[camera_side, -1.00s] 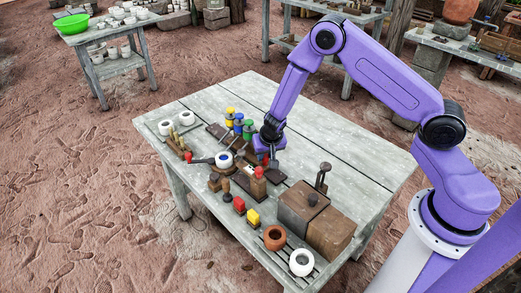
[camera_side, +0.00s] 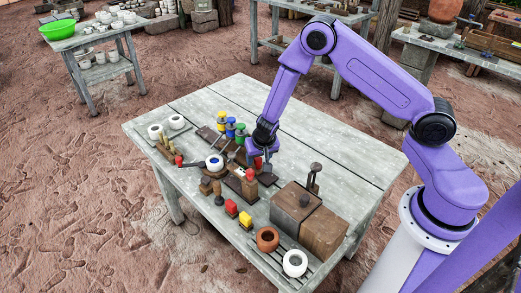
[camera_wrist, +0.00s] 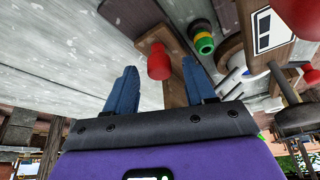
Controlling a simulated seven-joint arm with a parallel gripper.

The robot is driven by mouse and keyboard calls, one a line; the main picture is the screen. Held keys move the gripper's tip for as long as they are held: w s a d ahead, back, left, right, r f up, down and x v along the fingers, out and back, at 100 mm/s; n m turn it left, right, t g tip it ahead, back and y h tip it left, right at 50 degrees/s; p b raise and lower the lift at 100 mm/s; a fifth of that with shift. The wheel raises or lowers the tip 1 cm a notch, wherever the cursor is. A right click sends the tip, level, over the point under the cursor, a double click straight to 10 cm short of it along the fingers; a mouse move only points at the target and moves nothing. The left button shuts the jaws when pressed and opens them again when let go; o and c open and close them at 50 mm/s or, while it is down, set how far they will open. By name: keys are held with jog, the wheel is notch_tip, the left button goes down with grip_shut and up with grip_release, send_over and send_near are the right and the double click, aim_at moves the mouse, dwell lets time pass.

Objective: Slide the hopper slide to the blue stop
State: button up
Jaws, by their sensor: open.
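My gripper (camera_side: 263,160) is over the middle of the table, pointing down. In the wrist view its blue fingers (camera_wrist: 160,64) are apart, with a red knob (camera_wrist: 158,62) showing in the gap between their tips. The knob stands on a brown wooden bar (camera_wrist: 174,88), which looks like the hopper slide; I cannot tell if a finger touches it. In the side view the gripper partly hides this knob. Yellow, blue (camera_side: 230,128) and green pieces stand in a row just behind and left of the gripper; I cannot tell which piece is the blue stop.
Another red-topped wooden post (camera_side: 249,180) stands close in front of the gripper. A white ring with a blue centre (camera_side: 214,162) is to its left. Wooden boxes (camera_side: 295,205) with an upright lever stand to the right. The table's back right is clear.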

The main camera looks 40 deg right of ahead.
jog(key=v, duration=1.7)
jog(key=shift+s+r, duration=0.15)
jog(key=s+r+n+g+y, duration=0.1)
jog(key=s+r+n, duration=0.3)
jog(key=s+n, duration=0.5)
jog(key=s+r+n+g+y, duration=0.1)
jog(key=s+r+n, duration=0.4)
jog(key=s, duration=1.4)
jog(key=n+g, duration=0.1)
jog(key=n, duration=0.2)
jog(key=shift+s+n+g, duration=0.3)
jog(key=shift+n+g, duration=0.1)
